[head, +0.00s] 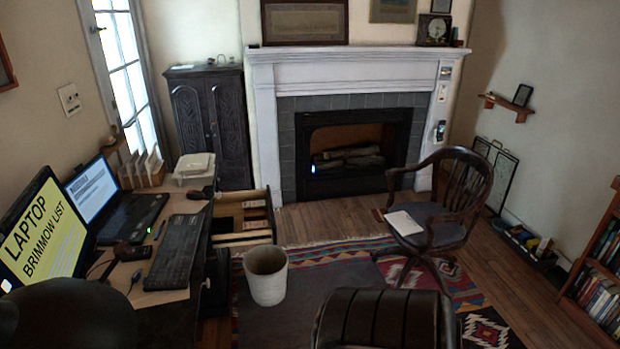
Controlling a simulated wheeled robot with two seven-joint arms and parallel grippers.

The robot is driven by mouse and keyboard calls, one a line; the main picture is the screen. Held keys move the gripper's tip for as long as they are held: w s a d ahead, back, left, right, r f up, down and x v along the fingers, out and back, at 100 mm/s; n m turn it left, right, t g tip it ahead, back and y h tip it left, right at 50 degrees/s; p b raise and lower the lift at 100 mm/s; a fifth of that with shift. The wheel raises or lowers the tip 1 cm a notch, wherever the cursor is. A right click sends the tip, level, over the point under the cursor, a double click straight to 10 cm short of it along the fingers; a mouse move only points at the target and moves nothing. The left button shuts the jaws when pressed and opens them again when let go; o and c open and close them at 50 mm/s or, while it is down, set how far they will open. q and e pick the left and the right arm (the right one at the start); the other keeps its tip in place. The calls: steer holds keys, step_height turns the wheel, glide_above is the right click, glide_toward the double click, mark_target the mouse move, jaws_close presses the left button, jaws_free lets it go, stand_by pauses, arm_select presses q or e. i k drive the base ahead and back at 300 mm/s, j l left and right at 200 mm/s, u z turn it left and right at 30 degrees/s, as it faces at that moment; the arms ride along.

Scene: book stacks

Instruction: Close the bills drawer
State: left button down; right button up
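A wooden drawer (243,238) stands pulled out from the right side of the desk (165,296) in the head view. It reaches to the right over the floor, and I see its light wooden edges and dark inside. No label that reads bills is legible on it, and I cannot tell whether one or two drawers are open there. Its front face is turned away and mostly hidden. Neither my left nor my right gripper can be made out in the head view.
A pale bin (266,275) stands just in front of the drawer. A wooden armchair (455,200) with a white book (404,223) on its seat stands to the right. The desk holds a laptop (115,205), a monitor (45,235) and a keyboard (175,250). Rug floor lies between.

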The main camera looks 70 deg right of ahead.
mark_target(230, 204)
steer(key=l+z, duration=1.35)
steer(key=i+l, duration=0.15)
steer(key=l, duration=0.2)
steer(key=i+l, duration=0.15)
steer(key=l, duration=0.25)
steer(key=i+l, duration=0.1)
steer(key=l, duration=0.25)
steer(key=z, duration=0.05)
